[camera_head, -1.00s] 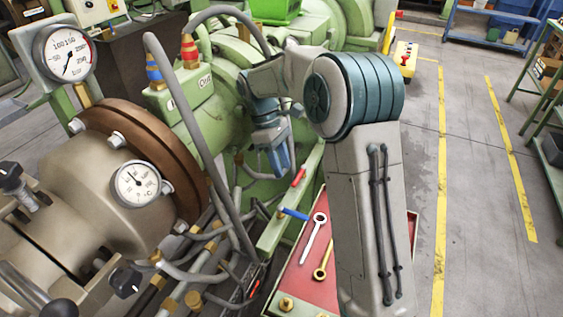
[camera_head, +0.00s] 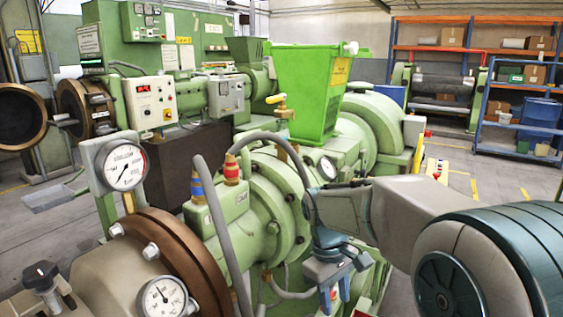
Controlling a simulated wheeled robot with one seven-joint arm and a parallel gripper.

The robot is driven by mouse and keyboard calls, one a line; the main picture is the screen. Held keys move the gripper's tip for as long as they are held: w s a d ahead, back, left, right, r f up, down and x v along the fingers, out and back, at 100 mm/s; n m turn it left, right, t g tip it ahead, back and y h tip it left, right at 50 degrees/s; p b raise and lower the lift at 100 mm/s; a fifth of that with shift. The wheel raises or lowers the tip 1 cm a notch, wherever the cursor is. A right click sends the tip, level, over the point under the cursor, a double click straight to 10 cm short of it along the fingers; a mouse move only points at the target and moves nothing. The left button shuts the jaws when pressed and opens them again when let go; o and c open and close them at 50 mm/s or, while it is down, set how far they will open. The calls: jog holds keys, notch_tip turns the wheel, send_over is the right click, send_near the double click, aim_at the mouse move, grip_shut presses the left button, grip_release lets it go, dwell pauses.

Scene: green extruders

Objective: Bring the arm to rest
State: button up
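My arm comes in from the lower right, with a large grey and dark teal joint and a pale link running left. My gripper (camera_head: 335,292) hangs at its end, pointing down in front of the green extruder (camera_head: 277,205). The fingertips are small and near the bottom of the picture. I cannot tell whether they touch anything.
A pressure gauge (camera_head: 124,166) and a brown flange (camera_head: 178,252) stand at left. A bright green hopper (camera_head: 312,95) rises behind my gripper. A control box (camera_head: 150,102) is at back left. Blue shelving (camera_head: 520,112) stands at back right, with some open floor before it.

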jog(key=s+d+m+t+y, duration=0.1)
jog(key=s+d+m+t, duration=0.3)
jog(key=s, duration=1)
jog(key=m, duration=0.3)
jog(key=shift+f+m+y, duration=0.3)
jog(key=shift+y, duration=0.1)
